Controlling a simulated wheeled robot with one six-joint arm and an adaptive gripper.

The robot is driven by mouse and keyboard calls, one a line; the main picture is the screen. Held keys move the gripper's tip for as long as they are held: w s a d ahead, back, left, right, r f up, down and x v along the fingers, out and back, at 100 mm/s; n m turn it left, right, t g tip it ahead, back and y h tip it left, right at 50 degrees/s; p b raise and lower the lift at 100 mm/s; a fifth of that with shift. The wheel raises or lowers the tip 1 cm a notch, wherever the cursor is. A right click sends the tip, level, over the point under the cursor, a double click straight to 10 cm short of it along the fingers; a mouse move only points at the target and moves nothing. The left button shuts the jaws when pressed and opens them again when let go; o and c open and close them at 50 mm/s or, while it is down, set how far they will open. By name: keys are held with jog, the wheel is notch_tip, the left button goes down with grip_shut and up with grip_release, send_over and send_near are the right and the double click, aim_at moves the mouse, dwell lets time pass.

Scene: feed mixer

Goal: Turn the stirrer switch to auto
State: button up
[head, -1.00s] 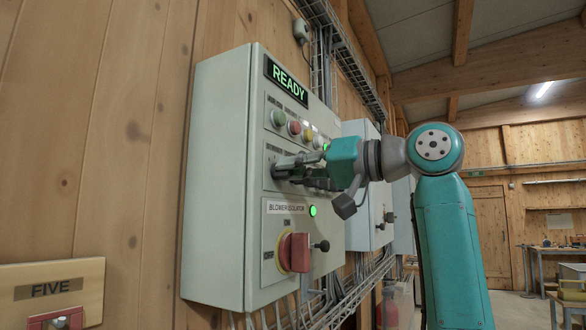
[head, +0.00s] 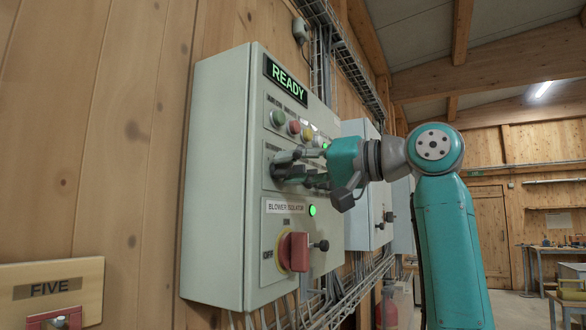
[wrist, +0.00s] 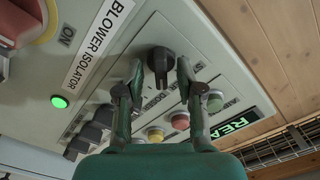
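In the wrist view a black rotary switch (wrist: 160,62) sits on the grey panel, between the two fingertips of my gripper (wrist: 160,68). Its grip bar runs nearly up and down in that picture. The fingers are apart, with a gap visible on each side of the switch. The small labels around it are too blurred or covered to read, so I cannot tell its name or setting. In the head view my gripper (head: 287,164) reaches the panel's middle row and hides most of this switch.
The grey control box (head: 216,180) has a lit READY display (head: 285,80), several coloured buttons (head: 293,127), and a red blower isolator handle (head: 293,251) below a green lamp (head: 312,210). More black switches (wrist: 103,116) stand in the same row, close beside my fingers.

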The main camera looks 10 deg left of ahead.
jog(key=v, duration=1.2)
dwell(0.3)
